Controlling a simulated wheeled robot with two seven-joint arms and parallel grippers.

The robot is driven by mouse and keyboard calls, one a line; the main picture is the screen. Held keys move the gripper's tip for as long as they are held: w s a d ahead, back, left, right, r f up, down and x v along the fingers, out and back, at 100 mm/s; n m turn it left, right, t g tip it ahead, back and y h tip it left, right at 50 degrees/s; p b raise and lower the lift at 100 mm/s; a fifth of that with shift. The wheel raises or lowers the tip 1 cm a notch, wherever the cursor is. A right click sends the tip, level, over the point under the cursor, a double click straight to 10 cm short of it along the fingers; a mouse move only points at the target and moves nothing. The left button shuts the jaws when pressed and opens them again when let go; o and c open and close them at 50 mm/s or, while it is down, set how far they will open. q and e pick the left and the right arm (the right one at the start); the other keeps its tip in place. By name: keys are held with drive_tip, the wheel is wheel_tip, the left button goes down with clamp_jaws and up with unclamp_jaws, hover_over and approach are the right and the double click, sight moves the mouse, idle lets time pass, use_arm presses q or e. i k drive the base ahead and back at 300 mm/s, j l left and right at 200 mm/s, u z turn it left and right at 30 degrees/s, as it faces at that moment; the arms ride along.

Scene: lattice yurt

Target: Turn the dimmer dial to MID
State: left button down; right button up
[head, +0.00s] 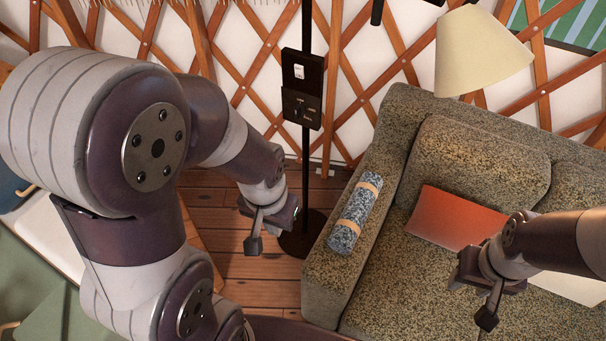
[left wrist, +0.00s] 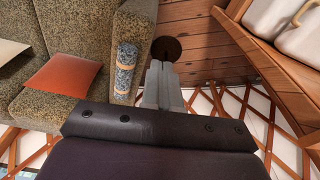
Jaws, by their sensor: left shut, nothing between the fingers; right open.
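A black control panel (head: 302,88) is mounted on a dark upright pole against the lattice wall in the head view. Its upper part carries a white switch (head: 299,72). Its lower part carries the small dark dimmer dial (head: 300,107), whose setting is too small to read. My left gripper (head: 254,243) is below and left of the panel, apart from it; it is shut and empty. In the left wrist view its fingers (left wrist: 161,85) are together, and the panel is not visible there. My right gripper (head: 487,312) is open over the sofa at the right, far from the panel.
A speckled sofa (head: 397,140) fills the right, with a rolled blue blanket (head: 355,212) on its arm and an orange cushion (head: 455,217). A cream lampshade (head: 480,52) hangs above. The pole's round base (head: 300,240) stands on the wooden floor.

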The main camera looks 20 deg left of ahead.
sight(299, 111)
drive_tip(key=j+z, duration=0.35)
drive_tip(key=k+j+z, duration=0.15)
drive_tip(key=j+z, duration=0.25)
drive_tip(key=j, duration=0.15)
